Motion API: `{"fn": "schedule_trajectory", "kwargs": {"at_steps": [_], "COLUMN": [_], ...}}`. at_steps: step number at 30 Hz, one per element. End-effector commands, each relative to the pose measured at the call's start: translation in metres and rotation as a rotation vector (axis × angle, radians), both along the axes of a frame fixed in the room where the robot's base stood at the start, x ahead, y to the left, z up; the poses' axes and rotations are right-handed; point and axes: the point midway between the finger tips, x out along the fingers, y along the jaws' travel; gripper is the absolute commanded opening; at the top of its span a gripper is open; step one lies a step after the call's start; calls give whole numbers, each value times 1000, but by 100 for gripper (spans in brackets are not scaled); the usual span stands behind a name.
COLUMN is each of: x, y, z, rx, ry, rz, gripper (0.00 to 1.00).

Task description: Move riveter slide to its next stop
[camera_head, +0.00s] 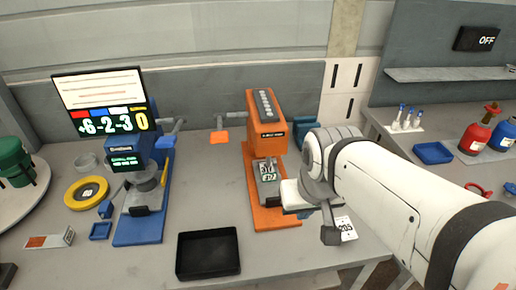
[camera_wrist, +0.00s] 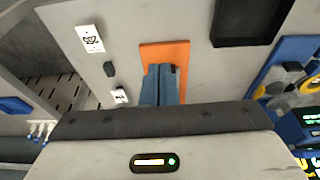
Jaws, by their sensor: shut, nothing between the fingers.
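The orange riveter (camera_head: 266,112) stands upright on its orange base plate at the table's middle in the head view. A grey slide part with a white printed label (camera_head: 266,172) sits at its lower front. My gripper's white body (camera_head: 291,192) is just right of that part; its fingertips cannot be made out there. In the wrist view my blue-grey fingers (camera_wrist: 160,72) are shut and empty, in front of the orange base plate (camera_wrist: 176,52). The slide cannot be made out in the wrist view, and I cannot tell whether my fingers touch the riveter.
A black tray (camera_head: 208,254) lies left of the riveter base. A blue machine (camera_head: 141,195) with a screen stands further left, beside a yellow ring (camera_head: 86,192). A printed card (camera_head: 345,228) lies right of the base. A blue tray (camera_head: 433,153) sits on the right bench.

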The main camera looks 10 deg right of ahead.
Motion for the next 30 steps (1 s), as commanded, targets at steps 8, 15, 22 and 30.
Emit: {"fn": "schedule_trajectory", "kwargs": {"at_steps": [8,15,22,30], "x": [0,7,61,142], "y": [0,0,1,3], "z": [0,1,-7,-47], "rx": [0,0,2,2], "ry": [0,9,80,180], "rz": [0,0,1,0], "gripper": [0,13,32,54]}}
